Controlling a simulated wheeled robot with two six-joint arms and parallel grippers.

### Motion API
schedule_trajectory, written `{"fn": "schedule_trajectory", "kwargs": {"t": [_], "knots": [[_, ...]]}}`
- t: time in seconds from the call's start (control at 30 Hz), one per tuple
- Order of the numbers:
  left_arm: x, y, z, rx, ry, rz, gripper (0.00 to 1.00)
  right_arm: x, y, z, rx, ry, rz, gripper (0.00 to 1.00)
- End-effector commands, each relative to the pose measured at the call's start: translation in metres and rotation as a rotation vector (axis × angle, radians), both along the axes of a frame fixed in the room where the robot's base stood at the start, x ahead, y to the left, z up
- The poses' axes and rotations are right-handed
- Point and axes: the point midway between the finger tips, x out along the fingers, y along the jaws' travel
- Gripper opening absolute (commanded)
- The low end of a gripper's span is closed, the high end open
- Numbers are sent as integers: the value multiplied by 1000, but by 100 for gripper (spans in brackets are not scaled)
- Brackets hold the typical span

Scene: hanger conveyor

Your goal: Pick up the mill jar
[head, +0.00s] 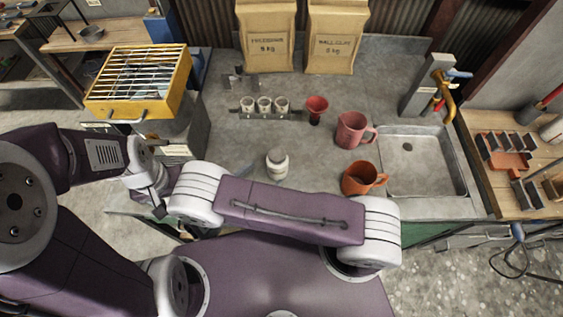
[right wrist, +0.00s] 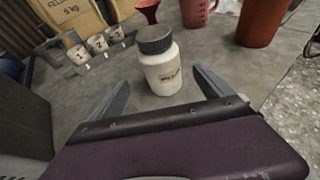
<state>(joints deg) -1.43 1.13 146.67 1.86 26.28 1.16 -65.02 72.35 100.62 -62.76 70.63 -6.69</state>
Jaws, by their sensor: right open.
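The mill jar (head: 277,166) is a white jar with a grey lid. In the head view my right arm's link mostly hides this gripper. My left gripper (head: 157,205) is at the left, off the counter's near edge and far from the jar; its jaws are unclear.
Several small numbered cups (head: 265,104) in a rack and a red funnel (head: 316,107) stand behind the jar. A pink mug (head: 351,130) and an orange mug (head: 360,179) stand right of it, before the sink (head: 425,180). Two paper sacks (head: 335,38) stand at the back.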

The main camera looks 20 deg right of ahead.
Motion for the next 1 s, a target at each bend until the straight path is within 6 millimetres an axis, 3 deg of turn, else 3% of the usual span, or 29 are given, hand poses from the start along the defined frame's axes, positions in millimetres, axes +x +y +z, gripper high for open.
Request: {"fn": "schedule_trajectory", "kwargs": {"t": [0.47, 0.67, 0.8, 1.0], "knots": [[0, 0, 17, 0, 0, 0, 77, 24, -28, -14, 0, 2, 2, 91], [0, 0, 39, 0, 0, 0, 77, 42, -52, -21, -4, 4, -3, 91], [0, 0, 40, 0, 0, 0, 77, 53, -63, -32, -1, 1, -1, 91], [0, 0, 39, 0, 0, 0, 77, 54, -64, -34, 0, 1, 1, 91]]}}
